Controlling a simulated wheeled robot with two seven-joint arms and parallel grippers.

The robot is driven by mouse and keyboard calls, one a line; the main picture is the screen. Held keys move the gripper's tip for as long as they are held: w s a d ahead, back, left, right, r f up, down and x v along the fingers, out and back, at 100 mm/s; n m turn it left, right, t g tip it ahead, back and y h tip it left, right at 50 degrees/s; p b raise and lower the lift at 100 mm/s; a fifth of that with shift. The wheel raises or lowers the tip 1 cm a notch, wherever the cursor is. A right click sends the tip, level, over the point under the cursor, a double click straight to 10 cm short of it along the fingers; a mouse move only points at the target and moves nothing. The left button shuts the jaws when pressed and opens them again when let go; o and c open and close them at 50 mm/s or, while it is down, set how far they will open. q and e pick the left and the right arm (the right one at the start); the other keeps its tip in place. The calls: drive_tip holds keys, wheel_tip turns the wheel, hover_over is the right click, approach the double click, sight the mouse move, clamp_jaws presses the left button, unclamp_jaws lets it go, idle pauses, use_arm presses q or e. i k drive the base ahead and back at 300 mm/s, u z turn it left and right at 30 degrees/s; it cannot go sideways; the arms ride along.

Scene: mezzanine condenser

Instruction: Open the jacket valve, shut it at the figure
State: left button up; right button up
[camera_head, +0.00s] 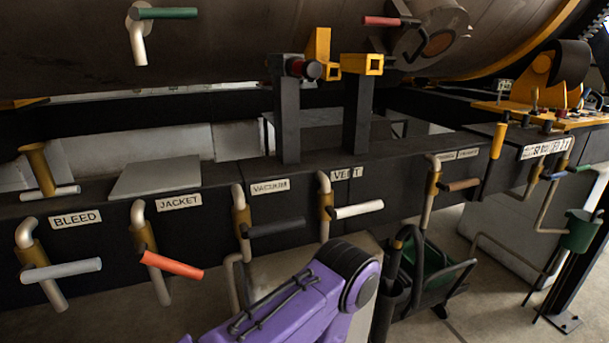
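The jacket valve has an orange-red lever (173,264) on a bent cream pipe (145,235), below a white label reading JACKET (179,202), at the left of the head view. Its lever points right and slightly down, across the pipe. No gripper touches it. Neither of my grippers is in view. I cannot make out any readable figure or gauge.
Similar valves flank it: BLEED with a grey lever (62,270), VACUUM with a black lever (277,228) and VENT with a white lever (358,210). A purple arm link blocks the bottom middle.

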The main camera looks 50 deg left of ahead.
sight(142, 254)
drive_tip(key=u, duration=1.85)
drive_tip(key=k, duration=0.35)
drive_tip(key=z, duration=0.6)
